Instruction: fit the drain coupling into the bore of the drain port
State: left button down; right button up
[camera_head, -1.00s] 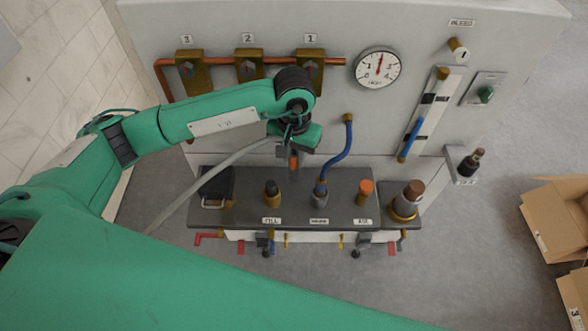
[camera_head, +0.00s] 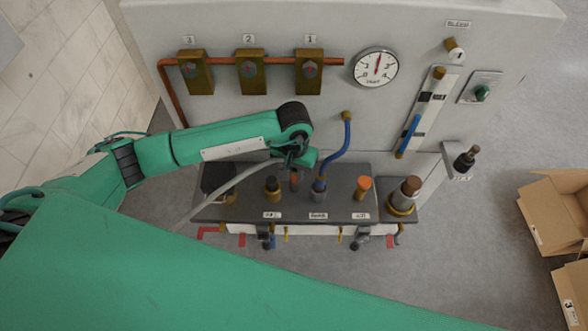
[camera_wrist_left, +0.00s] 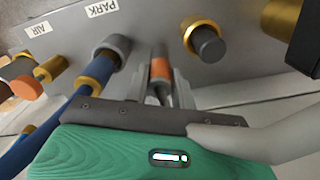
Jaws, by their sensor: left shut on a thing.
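My left gripper (camera_head: 294,171) is shut on a slim orange-banded fitting, which I take for the drain coupling (camera_wrist_left: 160,75). It stands roughly upright between the fingers, in the gap between the black-capped fitting (camera_head: 272,187) and the blue-hose connector (camera_head: 319,188). In the left wrist view its far end overlaps the grey shelf. I cannot tell whether it touches the shelf or enters a bore. A grey hose (camera_head: 225,188) runs from the gripper toward the lower left. No legible label marks the drain port, and I cannot pick it out. My right gripper is not in view.
The shelf (camera_head: 343,172) also bears an orange-capped fitting (camera_head: 363,186) and a large brown-capped brass fitting (camera_head: 405,195). The blue hose (camera_head: 338,155) arches close to my gripper's right. Brass valves (camera_head: 309,72) and a gauge (camera_head: 376,67) are on the panel. Cardboard boxes (camera_head: 550,215) stand far right.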

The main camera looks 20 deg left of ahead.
pick_arm(q)
jog(key=c, duration=1.2)
grip_release()
jog(key=shift+f, duration=0.1)
jog(key=shift+o, duration=0.2)
